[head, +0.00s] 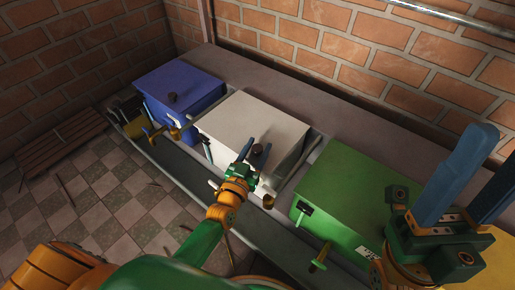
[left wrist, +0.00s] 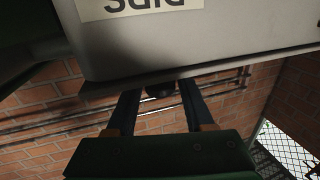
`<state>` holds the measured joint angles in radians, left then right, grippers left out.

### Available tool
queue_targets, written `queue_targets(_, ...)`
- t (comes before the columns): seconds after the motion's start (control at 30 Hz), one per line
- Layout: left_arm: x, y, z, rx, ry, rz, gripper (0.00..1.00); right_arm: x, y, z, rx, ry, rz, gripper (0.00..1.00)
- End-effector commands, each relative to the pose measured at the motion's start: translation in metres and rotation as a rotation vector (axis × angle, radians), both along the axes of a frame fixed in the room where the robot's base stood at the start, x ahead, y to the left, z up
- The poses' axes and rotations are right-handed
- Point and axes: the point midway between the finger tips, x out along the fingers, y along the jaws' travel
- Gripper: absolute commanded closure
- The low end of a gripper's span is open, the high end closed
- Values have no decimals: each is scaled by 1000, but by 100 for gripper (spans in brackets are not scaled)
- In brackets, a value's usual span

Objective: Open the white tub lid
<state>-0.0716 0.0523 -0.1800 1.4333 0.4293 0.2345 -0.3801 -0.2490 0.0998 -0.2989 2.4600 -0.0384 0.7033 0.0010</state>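The white tub's lid (head: 253,122) lies flat and closed on the middle tub. A dark knob (head: 257,148) sits near its front edge. My left gripper (head: 260,155) is at that front edge, with its two blue fingers apart and the knob between or just beyond their tips. In the left wrist view, the knob (left wrist: 160,90) shows between the fingers with gaps at its sides; contact cannot be told. The tub's pale wall (left wrist: 200,45) carries a partly cut-off label, upside down. My right gripper (head: 472,190) is raised at the right, open and empty.
A blue tub (head: 180,92) stands to the left and a green tub (head: 345,190) to the right, both lidded. A brick wall (head: 340,50) rises behind. A wooden pallet (head: 60,145) lies on the checkered floor at the left.

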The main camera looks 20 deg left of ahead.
Motion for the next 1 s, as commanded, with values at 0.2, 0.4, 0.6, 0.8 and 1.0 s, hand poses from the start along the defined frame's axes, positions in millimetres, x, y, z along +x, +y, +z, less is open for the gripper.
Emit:
queue_targets(0.2,0,0,0,0,0,0,100,0,0,0,0,0,0,50)
queue_targets(0.4,0,0,0,1,0,0,100,0,0,0,0,0,0,50)
queue_targets(0.6,0,0,-1,1,1,0,100,0,0,0,0,1,0,50)
queue_targets(0.8,0,0,-1,1,1,0,100,0,0,0,0,1,0,50)
queue_targets(1.0,-1,0,-1,1,1,0,100,0,0,0,-1,2,0,50)
